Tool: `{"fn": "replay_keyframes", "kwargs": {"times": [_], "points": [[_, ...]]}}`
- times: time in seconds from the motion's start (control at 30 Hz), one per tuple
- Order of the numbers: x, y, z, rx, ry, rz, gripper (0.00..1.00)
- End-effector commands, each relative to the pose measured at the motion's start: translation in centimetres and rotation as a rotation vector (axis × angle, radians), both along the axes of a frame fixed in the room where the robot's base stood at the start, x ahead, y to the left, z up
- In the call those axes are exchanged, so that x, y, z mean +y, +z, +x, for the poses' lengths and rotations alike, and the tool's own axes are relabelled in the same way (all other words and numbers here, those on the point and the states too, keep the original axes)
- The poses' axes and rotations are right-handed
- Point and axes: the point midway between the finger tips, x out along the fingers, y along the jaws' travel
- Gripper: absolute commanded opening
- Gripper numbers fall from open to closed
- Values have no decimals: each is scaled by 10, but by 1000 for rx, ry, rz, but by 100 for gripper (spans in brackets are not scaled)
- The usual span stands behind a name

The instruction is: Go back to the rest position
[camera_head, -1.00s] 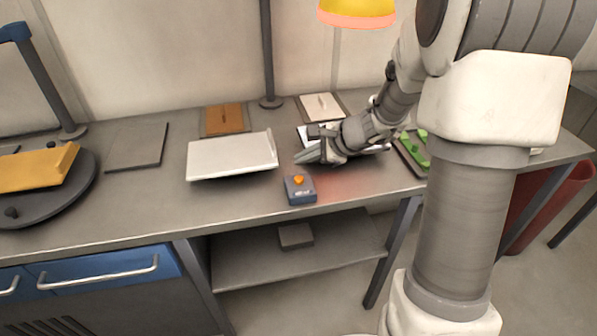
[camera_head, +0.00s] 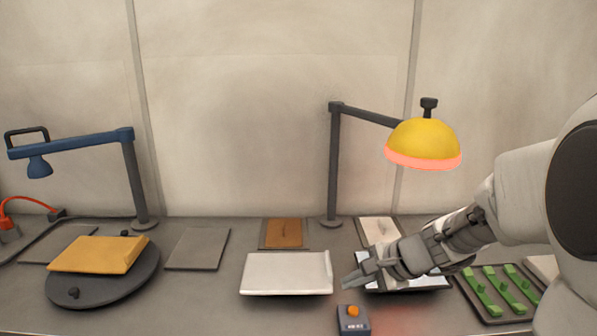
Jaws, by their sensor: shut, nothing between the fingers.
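My gripper (camera_head: 352,281) is shut and empty. It hangs low over the right part of the bench, at the end of my arm, which comes in from the right edge. Its fingertips point left, close to the right side of a white tilted tray (camera_head: 285,288) and above a small grey box with an orange button (camera_head: 353,318). A white plate (camera_head: 425,283) lies partly hidden behind and under my gripper. Whether the fingers touch anything below cannot be told.
A yellow lamp (camera_head: 422,140) glows red above my forearm. A dark turntable (camera_head: 105,285) bears a yellow tray (camera_head: 98,254) at left. A blue lamp arm (camera_head: 75,144) stands behind it. Green parts (camera_head: 500,290) sit at right. A grey mat (camera_head: 198,249) lies bare on the bench.

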Motion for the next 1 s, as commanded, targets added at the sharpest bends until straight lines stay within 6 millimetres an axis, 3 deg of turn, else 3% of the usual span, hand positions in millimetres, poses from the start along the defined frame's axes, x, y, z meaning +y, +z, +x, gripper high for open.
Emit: {"fn": "replay_keyframes", "kwargs": {"times": [0.03,0.1,0.3,0.6,0.8,1.0], "points": [[8,17,-16,-33,79,-57,0],[15,30,-36,-68,183,-137,0],[24,60,-97,-159,460,-376,0],[5,89,-175,-265,802,-773,0],[-15,98,-205,-296,931,-975,0],[-23,101,-214,-302,972,-1048,0]]}}
